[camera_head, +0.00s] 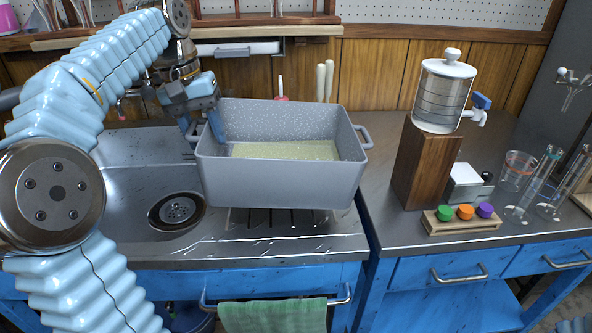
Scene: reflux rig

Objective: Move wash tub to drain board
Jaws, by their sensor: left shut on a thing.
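The wash tub (278,180) is a grey rectangular basin with a speckled, pale yellow-green inside bottom. It hangs or stands over the ridged drain board (285,218), at the right of the sink; I cannot tell if it touches the board. My left gripper (203,132) is shut at the tub's left end, where the handle is hidden behind the fingers. The tub's right handle (363,136) is free. Much of the drain board is hidden under the tub. My right gripper is not in view.
The steel sink (130,190) with its round drain (177,211) lies at left. A green towel (272,315) hangs in front.

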